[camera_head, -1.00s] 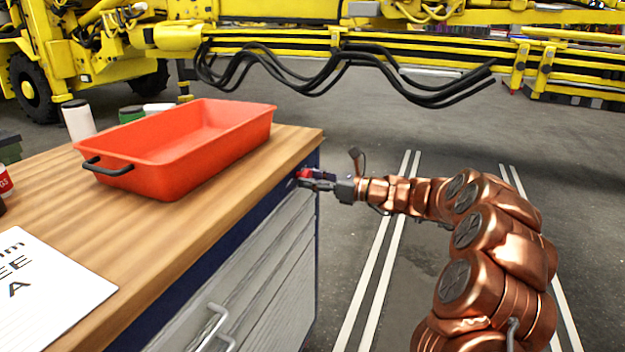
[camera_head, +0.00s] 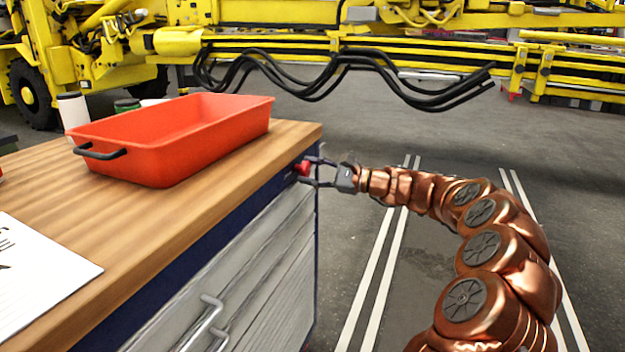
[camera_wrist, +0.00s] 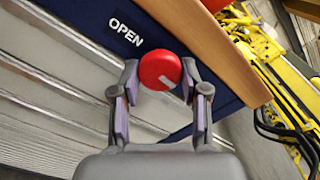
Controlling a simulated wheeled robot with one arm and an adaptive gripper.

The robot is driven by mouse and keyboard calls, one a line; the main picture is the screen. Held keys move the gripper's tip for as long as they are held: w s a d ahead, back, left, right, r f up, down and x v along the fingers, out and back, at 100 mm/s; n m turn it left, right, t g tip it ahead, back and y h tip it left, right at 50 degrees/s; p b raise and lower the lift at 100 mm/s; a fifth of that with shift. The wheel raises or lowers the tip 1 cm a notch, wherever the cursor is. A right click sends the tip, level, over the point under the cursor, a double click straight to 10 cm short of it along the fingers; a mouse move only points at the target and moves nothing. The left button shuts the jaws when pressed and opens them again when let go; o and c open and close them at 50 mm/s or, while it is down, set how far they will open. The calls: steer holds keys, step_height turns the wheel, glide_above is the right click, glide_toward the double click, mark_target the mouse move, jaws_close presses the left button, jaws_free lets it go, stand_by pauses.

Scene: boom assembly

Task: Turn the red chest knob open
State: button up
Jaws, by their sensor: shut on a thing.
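The red chest knob (camera_head: 303,168) sits on the dark blue upper panel of the chest (camera_head: 285,262), near its far right corner. It also shows in the wrist view (camera_wrist: 160,71) as a round red knob with a pale mark at its lower right. The word OPEN (camera_wrist: 126,33) is printed on the blue panel to its upper left. My gripper (camera_head: 312,172) reaches it from the right. In the wrist view its two fingers (camera_wrist: 160,85) stand on either side of the knob and are shut on it.
An orange-red tray (camera_head: 150,160) with a black handle stands on the wooden top (camera_head: 240,160). A paper sheet (camera_head: 45,275) lies at the front left. A metal drawer handle (camera_head: 205,325) juts from the chest front. Yellow machinery with black hoses (camera_head: 340,75) stands behind.

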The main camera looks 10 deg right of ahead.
steer(key=n+b, duration=0.2)
steer(key=n, duration=0.1)
steer(key=n+b, duration=0.1)
steer(key=b, duration=0.1)
steer(key=shift+a+f+n, duration=0.15)
steer(key=shift+f+n, duration=0.1)
steer(key=shift+n, duration=0.15)
steer(key=n+b, duration=0.4)
steer(key=shift+r+n, duration=0.2)
steer(key=shift+n, duration=0.1)
steer(key=o, duration=0.8)
steer(key=shift+a, duration=0.1)
steer(key=o, duration=0.3)
steer(key=shift+r, duration=0.1)
steer(key=shift+d, duration=0.2)
steer(key=shift+d, duration=0.1)
steer(key=shift+s+d, duration=0.2)
steer(key=v, duration=1.1)
steer(key=shift+d, duration=0.1)
